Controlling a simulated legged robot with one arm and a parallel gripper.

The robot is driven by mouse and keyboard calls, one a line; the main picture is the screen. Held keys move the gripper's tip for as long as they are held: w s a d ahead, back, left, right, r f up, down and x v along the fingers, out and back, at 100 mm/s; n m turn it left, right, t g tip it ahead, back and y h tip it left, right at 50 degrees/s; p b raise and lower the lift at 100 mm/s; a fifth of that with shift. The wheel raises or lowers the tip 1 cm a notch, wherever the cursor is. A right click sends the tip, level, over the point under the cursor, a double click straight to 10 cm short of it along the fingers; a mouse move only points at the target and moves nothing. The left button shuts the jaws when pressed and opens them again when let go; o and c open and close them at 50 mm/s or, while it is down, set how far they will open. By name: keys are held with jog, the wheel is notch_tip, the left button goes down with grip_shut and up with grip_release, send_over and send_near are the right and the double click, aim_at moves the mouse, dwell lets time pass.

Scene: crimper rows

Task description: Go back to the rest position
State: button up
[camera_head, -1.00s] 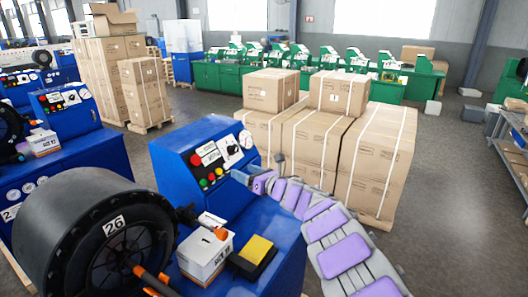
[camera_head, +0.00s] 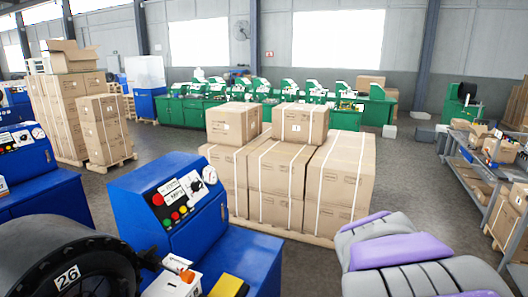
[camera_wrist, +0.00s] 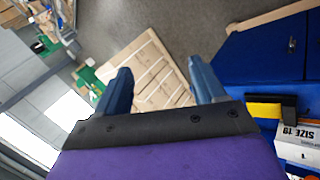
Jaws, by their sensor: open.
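My gripper (camera_wrist: 160,87) shows in the wrist view with its two blue fingers spread apart and nothing between them. Beyond the fingers, the stacked cardboard boxes (camera_wrist: 150,72) stand at a distance. In the head view my arm, grey with purple pads, is folded at the lower right, and the gripper itself is out of that picture. The blue crimper machine (camera_head: 175,215) with its control panel stands at the lower left of the arm, apart from it. Its black drum marked 26 (camera_head: 60,262) is at the lower left corner.
A white box (camera_head: 172,284) and a yellow-topped item (camera_head: 228,286) sit on the blue machine. Strapped boxes (camera_head: 340,185) stand on a pallet ahead. Shelving (camera_head: 490,185) with cartons lines the right side. Floor between the boxes and shelving is clear.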

jog(key=s+a+f+m+g+y, duration=0.1)
jog(key=s+a+f+m+g, duration=0.1)
jog(key=s, duration=0.8)
jog(key=s+a+f+m+g+y, duration=0.2)
jog(key=s+a+f+m+g, duration=0.1)
jog(key=s, duration=0.7)
jog(key=s+a+f+m+g+y, duration=0.2)
jog(key=s+a, duration=0.4)
jog(key=s, duration=0.5)
jog(key=shift+a+f+m+g, duration=0.25)
jog(key=shift+f+m+g, duration=0.25)
jog(key=shift+f, duration=0.45)
